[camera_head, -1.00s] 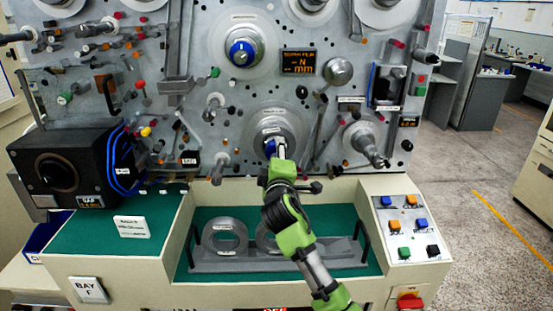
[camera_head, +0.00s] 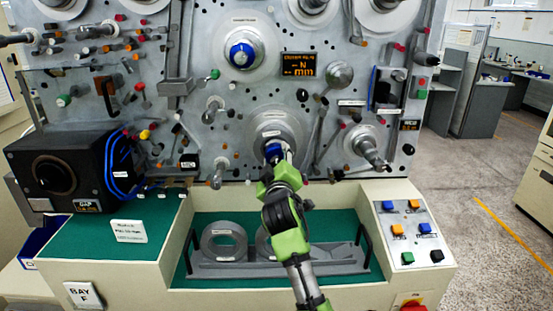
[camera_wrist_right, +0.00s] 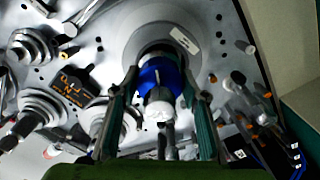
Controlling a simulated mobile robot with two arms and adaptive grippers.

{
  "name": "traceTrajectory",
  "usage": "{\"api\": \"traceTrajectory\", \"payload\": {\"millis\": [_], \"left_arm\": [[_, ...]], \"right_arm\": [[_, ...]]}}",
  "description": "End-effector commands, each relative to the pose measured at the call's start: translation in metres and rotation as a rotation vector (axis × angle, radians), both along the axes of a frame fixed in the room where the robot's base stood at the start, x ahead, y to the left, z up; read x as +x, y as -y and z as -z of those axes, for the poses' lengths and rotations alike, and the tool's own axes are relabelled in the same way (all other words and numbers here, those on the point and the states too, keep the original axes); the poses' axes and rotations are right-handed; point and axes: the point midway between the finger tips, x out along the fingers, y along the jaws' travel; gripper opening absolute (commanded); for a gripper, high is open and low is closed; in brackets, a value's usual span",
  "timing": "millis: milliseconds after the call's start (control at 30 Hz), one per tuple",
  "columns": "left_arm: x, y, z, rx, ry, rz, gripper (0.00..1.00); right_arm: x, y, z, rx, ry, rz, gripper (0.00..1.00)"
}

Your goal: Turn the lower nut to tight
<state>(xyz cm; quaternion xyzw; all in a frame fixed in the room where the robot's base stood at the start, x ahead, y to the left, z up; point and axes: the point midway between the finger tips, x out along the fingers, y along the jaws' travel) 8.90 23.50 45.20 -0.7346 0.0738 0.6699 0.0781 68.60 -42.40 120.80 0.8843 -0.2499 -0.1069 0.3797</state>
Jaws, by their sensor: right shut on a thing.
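The lower nut (camera_head: 273,150) is a blue knob on the lower round grey hub (camera_head: 268,124) of the machine panel. My right gripper (camera_head: 280,158) reaches up to it from below and partly hides it. In the right wrist view the blue nut (camera_wrist_right: 162,74) sits between the two fingers of my right gripper (camera_wrist_right: 160,92), with a pale spindle end in front of it. The fingers are shut on the nut. An upper blue nut (camera_head: 242,55) with a white mark sits on the hub above. My left gripper is not in view.
Several pegs and rollers stick out of the panel, including a grey spindle (camera_head: 370,152) to the right. A dark box (camera_head: 65,172) with blue cables stands at left. Below are a green tray with grey rings (camera_head: 224,241) and a button panel (camera_head: 408,232).

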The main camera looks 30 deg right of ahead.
Motion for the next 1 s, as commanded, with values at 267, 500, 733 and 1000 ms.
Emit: {"api": "traceTrajectory", "payload": {"millis": [267, 500, 733, 1000], "left_arm": [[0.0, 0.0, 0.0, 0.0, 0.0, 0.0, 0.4], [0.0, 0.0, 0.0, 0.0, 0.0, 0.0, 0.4], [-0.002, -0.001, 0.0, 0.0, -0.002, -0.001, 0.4], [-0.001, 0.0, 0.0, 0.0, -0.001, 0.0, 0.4]], "right_arm": [[0.0, 0.0, 0.001, 0.008, 0.001, -0.001, 0.19], [0.0, 0.0, 0.001, 0.005, 0.001, -0.001, 0.57], [-0.001, -0.001, 0.001, 0.004, 0.001, -0.001, 0.57], [-0.028, -0.018, 0.001, 0.005, 0.0, -0.002, 0.57]]}}
